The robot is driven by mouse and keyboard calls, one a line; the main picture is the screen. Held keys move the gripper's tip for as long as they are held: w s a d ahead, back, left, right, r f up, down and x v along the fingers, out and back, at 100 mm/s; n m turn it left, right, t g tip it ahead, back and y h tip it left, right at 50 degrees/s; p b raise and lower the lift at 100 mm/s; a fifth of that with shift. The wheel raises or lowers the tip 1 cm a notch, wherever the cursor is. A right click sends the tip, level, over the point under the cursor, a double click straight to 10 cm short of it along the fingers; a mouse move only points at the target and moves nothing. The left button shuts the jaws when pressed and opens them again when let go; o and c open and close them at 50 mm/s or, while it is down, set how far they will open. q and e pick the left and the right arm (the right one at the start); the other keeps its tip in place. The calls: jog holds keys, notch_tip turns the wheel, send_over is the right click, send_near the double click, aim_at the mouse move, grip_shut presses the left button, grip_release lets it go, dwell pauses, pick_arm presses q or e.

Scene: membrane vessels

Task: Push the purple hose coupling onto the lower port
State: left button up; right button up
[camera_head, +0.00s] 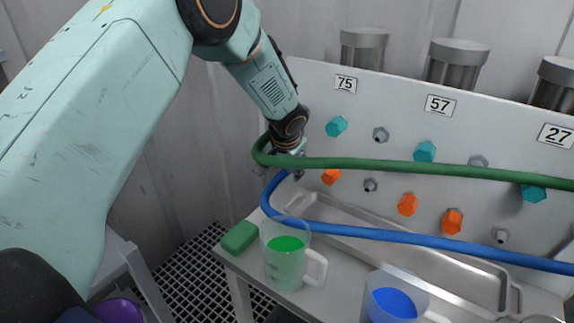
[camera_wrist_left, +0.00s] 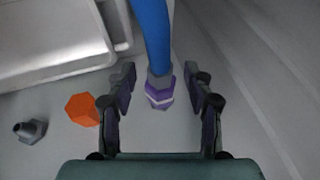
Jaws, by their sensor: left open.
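The purple hose coupling (camera_wrist_left: 159,92) sits on the end of the blue hose (camera_wrist_left: 151,35) in the left wrist view. It lies between the two fingers of my left gripper (camera_wrist_left: 158,78), which are apart on both sides of it. In the head view my left gripper (camera_head: 291,158) is at the left end of the panel, where the green hose partly covers it; the coupling cannot be made out there. The lower port under the coupling is hidden, so I cannot tell whether they touch. My right gripper is not in view.
A green hose (camera_head: 400,165) and the blue hose (camera_head: 400,238) cross before the panel (camera_head: 380,95), which has teal and orange caps (camera_head: 408,205) and bare grey ports (camera_head: 370,185). Jugs of green (camera_head: 287,265) and blue liquid (camera_head: 392,303) and a green block (camera_head: 239,238) stand in front.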

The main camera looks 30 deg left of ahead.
pick_arm(q)
jog(key=shift+w+a+f, duration=0.1)
jog(key=shift+w+f, duration=0.15)
jog(key=c, duration=0.3)
jog(key=shift+r, duration=0.2)
grip_shut()
jog(key=shift+c, duration=1.9)
grip_release()
jog(key=shift+r, duration=0.1)
grip_shut()
